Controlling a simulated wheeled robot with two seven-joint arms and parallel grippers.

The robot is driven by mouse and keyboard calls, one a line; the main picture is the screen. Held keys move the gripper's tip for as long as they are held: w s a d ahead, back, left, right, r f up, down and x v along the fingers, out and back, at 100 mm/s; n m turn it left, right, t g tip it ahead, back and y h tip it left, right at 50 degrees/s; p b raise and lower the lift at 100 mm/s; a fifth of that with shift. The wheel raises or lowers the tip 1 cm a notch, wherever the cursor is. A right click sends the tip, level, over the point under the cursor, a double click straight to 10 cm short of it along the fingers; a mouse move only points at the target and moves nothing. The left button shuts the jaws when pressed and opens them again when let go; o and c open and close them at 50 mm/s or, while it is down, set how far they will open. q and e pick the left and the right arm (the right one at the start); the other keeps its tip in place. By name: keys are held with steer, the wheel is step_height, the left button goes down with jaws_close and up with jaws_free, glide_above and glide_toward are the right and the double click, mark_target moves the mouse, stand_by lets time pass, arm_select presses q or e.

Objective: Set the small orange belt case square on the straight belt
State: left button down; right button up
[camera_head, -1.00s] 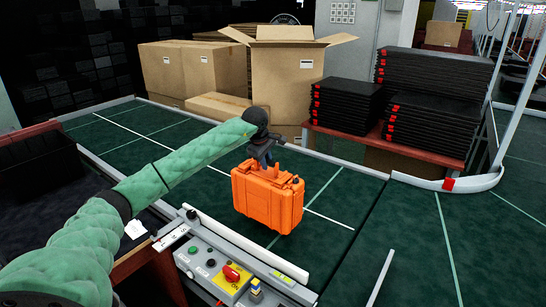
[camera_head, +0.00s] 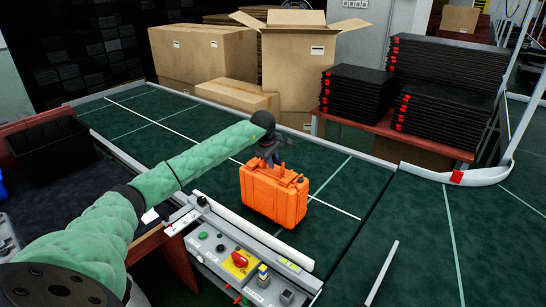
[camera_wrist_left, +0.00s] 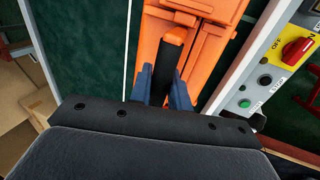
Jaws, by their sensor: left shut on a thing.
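The orange case (camera_head: 275,195) is upright over the dark green straight belt (camera_head: 150,150), near the control panel side. I cannot tell whether its base touches the belt. My left gripper (camera_head: 270,160) is above the case and shut on its top handle. In the left wrist view the blue fingers (camera_wrist_left: 165,88) close around the black handle (camera_wrist_left: 170,60) of the orange case (camera_wrist_left: 215,30). My right gripper does not show in any view.
A control panel (camera_head: 240,265) with a red switch and a rail stands at the belt's near edge. Cardboard boxes (camera_head: 195,60) stand behind the belt. Stacked black trays (camera_head: 445,90) rest on a red bench at the back right. The belt left of the case is clear.

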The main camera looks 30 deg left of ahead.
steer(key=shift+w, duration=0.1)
arm_select(q)
steer(key=c, duration=1.3)
jaws_free()
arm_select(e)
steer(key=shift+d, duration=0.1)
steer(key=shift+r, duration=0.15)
arm_select(q)
steer(key=shift+r, duration=0.2)
steer(key=shift+b+v, duration=2.35)
steer(key=shift+v, duration=3.55)
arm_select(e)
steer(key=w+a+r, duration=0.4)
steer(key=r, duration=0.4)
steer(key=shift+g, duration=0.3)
arm_select(q)
steer(key=shift+s+d+f, duration=0.1)
